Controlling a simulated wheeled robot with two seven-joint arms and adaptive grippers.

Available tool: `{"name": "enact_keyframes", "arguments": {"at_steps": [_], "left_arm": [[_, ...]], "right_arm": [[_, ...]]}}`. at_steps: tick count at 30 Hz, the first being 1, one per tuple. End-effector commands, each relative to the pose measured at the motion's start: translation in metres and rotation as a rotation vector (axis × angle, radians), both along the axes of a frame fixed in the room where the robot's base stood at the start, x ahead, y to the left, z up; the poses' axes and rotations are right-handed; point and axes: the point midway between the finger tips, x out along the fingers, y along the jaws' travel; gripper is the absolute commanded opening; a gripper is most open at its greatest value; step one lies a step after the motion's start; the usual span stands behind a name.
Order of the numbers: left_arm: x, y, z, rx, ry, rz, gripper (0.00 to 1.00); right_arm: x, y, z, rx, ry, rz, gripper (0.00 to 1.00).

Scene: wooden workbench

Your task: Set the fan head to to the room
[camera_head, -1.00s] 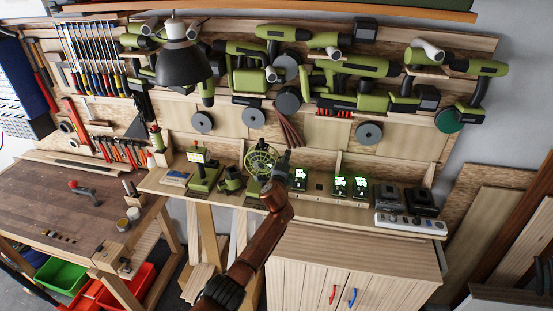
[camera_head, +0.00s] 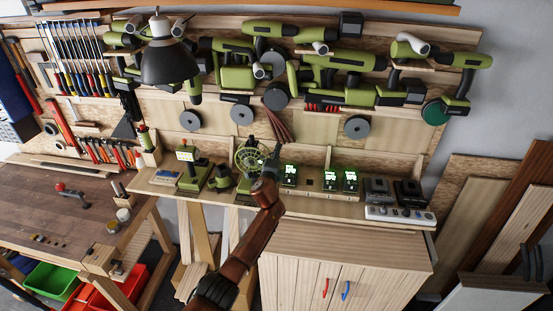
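The small green desk fan (camera_head: 249,155) stands on the narrow shelf, with its round wire guard upright. My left arm reaches up from the bottom of the view, and its dark gripper (camera_head: 273,157) is just right of the fan head, overlapping the guard's right edge in the picture. I cannot tell whether it touches the guard, and the fingers are too small to tell open from shut. The lower right part of the fan is partly hidden by the gripper and arm. My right gripper is not in view.
Lit green-screen devices (camera_head: 331,180) stand right of the gripper, then dark chargers (camera_head: 408,193) and a power strip (camera_head: 400,214). A small work light (camera_head: 193,167) stands left of the fan. A black lamp (camera_head: 168,62) hangs above left. A cabinet (camera_head: 350,262) stands below the shelf.

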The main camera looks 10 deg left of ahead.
Motion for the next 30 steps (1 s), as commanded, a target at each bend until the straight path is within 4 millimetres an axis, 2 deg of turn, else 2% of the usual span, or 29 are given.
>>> {"name": "enact_keyframes", "arguments": {"at_steps": [7, 21, 30], "left_arm": [[-0.018, 0.004, 0.003, -0.001, -0.004, 0.004, 0.34], [-0.088, 0.006, 0.009, -0.001, 0.001, -0.003, 0.34], [-0.116, 0.008, 0.013, 0.001, 0.0, -0.002, 0.34]], "right_arm": [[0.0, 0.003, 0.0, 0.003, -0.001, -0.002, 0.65], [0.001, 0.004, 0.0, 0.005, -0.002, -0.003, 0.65], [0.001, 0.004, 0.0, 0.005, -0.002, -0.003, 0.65]]}}
